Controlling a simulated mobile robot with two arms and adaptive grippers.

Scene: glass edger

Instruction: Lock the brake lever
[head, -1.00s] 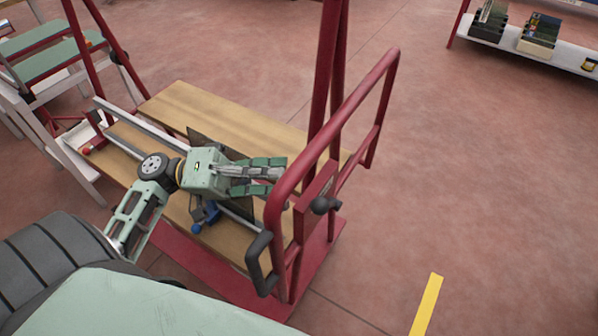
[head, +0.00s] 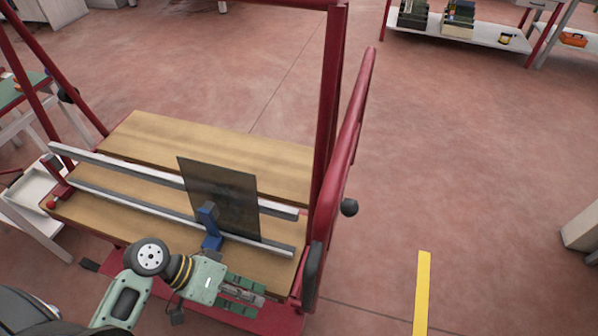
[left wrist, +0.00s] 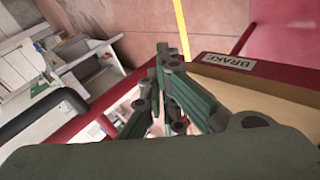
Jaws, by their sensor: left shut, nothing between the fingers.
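A BRAKE label (left wrist: 229,62) is on the red edge of the cart in the left wrist view. I cannot make out for sure which part is the brake lever, or its position. My right gripper is not in view.
The cart has a wooden deck (head: 215,150), metal rails, a dark glass plate (head: 220,195) and a blue clamp (head: 209,225). The red end frame (head: 345,150) with its black grip (head: 313,270) stands right of my left gripper. The floor to the right is clear.

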